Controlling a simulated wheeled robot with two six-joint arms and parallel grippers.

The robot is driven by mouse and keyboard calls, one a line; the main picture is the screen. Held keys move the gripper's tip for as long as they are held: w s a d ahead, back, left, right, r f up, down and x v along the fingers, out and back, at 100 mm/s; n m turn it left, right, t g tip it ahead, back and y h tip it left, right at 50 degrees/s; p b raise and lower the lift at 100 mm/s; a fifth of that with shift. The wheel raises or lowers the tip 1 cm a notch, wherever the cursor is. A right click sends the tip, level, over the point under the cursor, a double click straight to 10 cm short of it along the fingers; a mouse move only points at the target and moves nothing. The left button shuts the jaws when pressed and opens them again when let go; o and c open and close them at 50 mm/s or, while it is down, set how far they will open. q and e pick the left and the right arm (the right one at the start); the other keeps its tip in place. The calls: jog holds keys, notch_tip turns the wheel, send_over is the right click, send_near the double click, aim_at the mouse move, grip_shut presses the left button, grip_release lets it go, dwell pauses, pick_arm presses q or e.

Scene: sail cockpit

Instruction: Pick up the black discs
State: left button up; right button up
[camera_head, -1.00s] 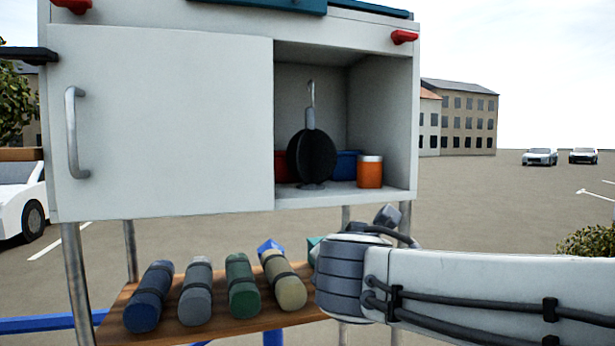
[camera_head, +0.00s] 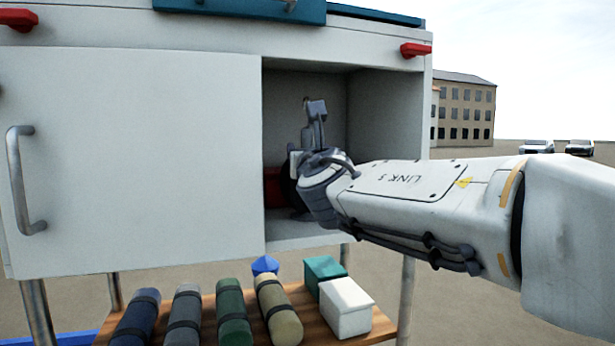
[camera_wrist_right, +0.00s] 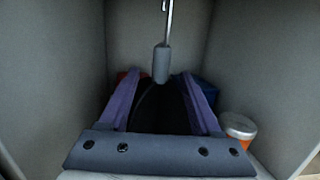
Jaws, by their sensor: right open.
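The black discs (camera_wrist_right: 160,108) stand upright inside the open right side of the white cabinet, below a grey handle (camera_wrist_right: 161,65) with a metal hook on top. In the head view my right arm and wrist hide most of them. My right gripper (camera_wrist_right: 159,76) is open, with its two purple fingers on either side of the discs in the wrist view. I cannot tell whether the fingers touch them. In the head view my right gripper (camera_head: 300,165) is inside the cabinet opening, largely hidden by its own wrist. My left gripper is not in view.
The sliding door (camera_head: 130,160) covers the cabinet's left side. A red box (camera_head: 272,187), a blue box (camera_wrist_right: 207,88) and an orange can (camera_wrist_right: 238,128) stand near the discs. Several rolls, a teal box (camera_head: 324,270) and a white box (camera_head: 346,308) lie on the shelf below.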

aim_at(307, 146)
jog(key=w, duration=0.1)
jog(key=w+p, duration=0.1)
jog(key=w, duration=0.1)
jog(key=shift+a+r, duration=0.15)
jog(key=shift+r, duration=0.2)
jog(key=shift+w+p, duration=0.3)
jog(key=shift+w, duration=0.1)
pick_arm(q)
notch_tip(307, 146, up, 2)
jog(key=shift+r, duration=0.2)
pick_arm(e)
jog(key=shift+f, duration=0.1)
grip_shut()
